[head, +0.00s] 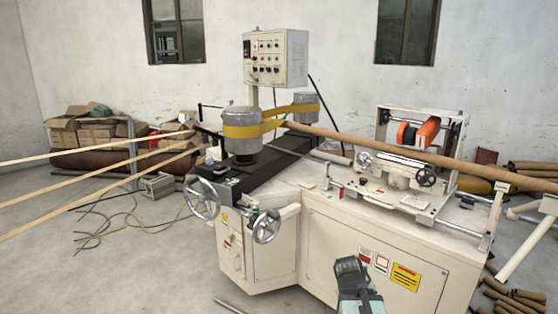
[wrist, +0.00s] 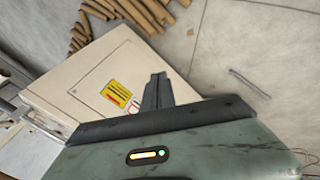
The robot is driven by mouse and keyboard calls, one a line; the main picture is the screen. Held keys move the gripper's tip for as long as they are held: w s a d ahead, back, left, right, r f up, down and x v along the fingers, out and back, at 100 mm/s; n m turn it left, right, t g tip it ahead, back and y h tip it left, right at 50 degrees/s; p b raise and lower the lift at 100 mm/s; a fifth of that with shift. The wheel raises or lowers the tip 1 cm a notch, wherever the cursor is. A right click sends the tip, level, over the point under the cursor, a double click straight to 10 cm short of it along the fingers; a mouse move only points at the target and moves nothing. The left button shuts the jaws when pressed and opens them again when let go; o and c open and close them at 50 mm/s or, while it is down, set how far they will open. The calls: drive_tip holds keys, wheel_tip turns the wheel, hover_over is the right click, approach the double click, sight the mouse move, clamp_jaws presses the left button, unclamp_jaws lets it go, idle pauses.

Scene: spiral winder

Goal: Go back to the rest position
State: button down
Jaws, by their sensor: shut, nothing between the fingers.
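My gripper (head: 349,267) shows at the bottom of the head view, right of the middle, in front of the spiral winder's cabinet. Its dark fingers are together and hold nothing. In the wrist view the closed fingers (wrist: 157,90) point up the picture, with the floor and a cabinet panel behind them. The spiral winder (head: 375,240) is a cream machine filling the middle and right of the head view. I cannot tell whether the gripper touches the cabinet.
Two handwheels (head: 202,198) stick out at the machine's left front. Cardboard tubes (head: 515,296) lie on the floor at the right and also show in the wrist view (wrist: 130,12). Paper strips (head: 90,172) cross the left side. Loose cable (head: 105,225) lies on the left floor.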

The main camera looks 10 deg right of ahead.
drive_tip(key=s+a+f+g+y, duration=0.1)
drive_tip(key=s+a+y, duration=0.1)
drive_tip(key=a, duration=0.9)
drive_tip(key=s+a+f+g+y, duration=0.1)
drive_tip(key=s+a+y, duration=0.1)
drive_tip(key=a, duration=0.9)
wheel_tip(320, 180, up, 12)
drive_tip(key=p, duration=1.2)
drive_tip(key=shift+g, duration=0.3)
drive_tip(key=shift+f, duration=0.1)
drive_tip(key=shift+d, duration=0.2)
